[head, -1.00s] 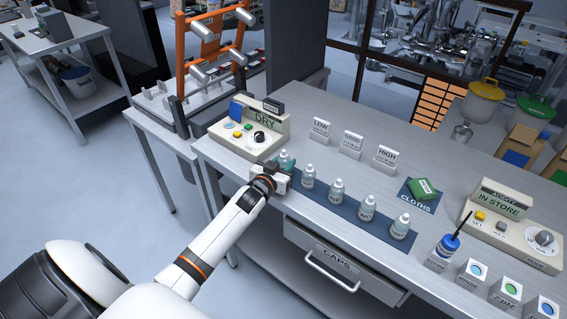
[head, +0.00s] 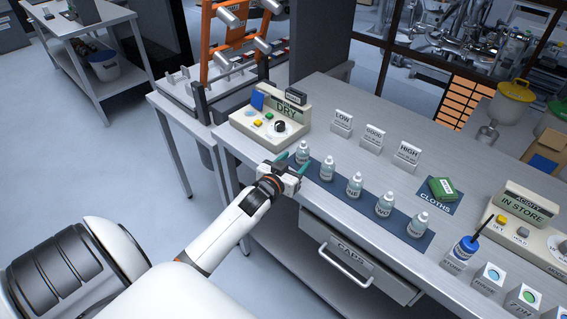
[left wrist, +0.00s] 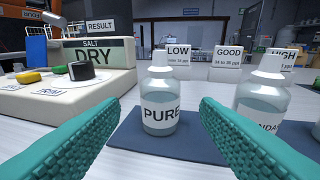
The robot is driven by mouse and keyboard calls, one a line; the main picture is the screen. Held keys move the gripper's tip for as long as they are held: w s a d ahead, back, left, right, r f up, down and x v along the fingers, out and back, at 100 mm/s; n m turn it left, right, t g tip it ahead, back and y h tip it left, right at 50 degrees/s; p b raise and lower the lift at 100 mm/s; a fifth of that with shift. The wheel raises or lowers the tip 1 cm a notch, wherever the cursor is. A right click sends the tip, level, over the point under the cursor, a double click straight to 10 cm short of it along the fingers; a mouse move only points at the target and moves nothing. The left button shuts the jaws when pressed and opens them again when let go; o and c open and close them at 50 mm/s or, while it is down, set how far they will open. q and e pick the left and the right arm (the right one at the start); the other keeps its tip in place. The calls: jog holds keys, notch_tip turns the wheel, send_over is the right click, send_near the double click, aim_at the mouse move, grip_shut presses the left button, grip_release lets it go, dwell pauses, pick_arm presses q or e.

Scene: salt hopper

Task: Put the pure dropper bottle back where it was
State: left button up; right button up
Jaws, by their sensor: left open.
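The pure dropper bottle (left wrist: 159,100) stands upright on the dark blue mat (head: 407,222), with its PURE label facing the left wrist camera. In the head view it is the leftmost bottle (head: 303,152) of the row. My left gripper (head: 293,163) is open. In the left wrist view its teal fingers (left wrist: 148,138) lie to either side in front of the bottle, apart from it, with nothing between them. My right gripper is not in view.
Several more bottles (head: 354,186) stand in a row to the right; one (left wrist: 263,100) is close beside the right finger. The DRY meter (head: 272,122) stands left of the mat. Cards marked LOW (head: 342,121), GOOD and HIGH stand behind. A CAPS drawer (head: 347,262) is below.

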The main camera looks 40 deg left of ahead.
pick_arm(q)
jog(key=v, duration=0.6)
jog(key=shift+s, duration=0.3)
